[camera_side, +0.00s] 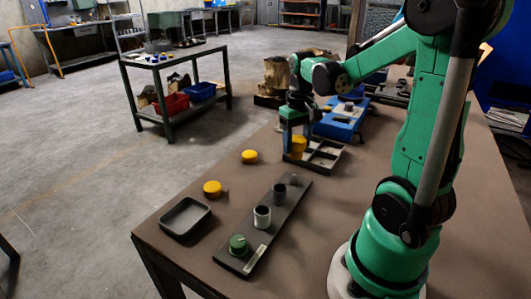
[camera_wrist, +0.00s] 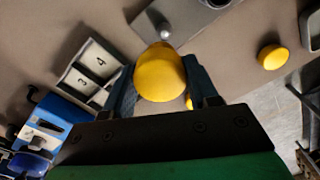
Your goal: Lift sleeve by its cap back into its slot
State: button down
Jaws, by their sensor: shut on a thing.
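My gripper (camera_side: 296,140) is shut on a yellow cap (camera_side: 299,142) at the near left corner of the slotted tray (camera_side: 330,165). In the wrist view the cap (camera_wrist: 160,75) sits between the two dark fingers of my gripper (camera_wrist: 160,82). The sleeve under the cap is hidden in both views, and I cannot tell how high it hangs above the tray. The tray's compartments marked 3 and 4 (camera_wrist: 92,75) show at the left of the wrist view; the rest is partly covered by my gripper.
A dark strip (camera_side: 285,215) bears a grey cylinder (camera_side: 262,216), a green piece (camera_side: 238,244) and a small dark piece (camera_side: 279,194). Yellow caps (camera_side: 212,188) (camera_side: 249,156) and an empty shallow tray (camera_side: 185,217) lie left of it. A blue device (camera_side: 340,124) stands behind the slotted tray.

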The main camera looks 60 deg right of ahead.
jog(key=w+d, duration=0.3)
jog(key=d, duration=0.7)
jog(key=shift+w+d, duration=0.25)
jog(key=shift+d, duration=0.15)
jog(key=shift+f, duration=0.1)
dwell(0.4)
jog(key=shift+a+f, duration=0.1)
jog(key=shift+f, duration=3.5)
jog(key=shift+c, duration=0.8)
grip_release()
jog(key=shift+o, duration=0.2)
jog(key=shift+o, duration=0.6)
notch_tip(320, 180, up, 7)
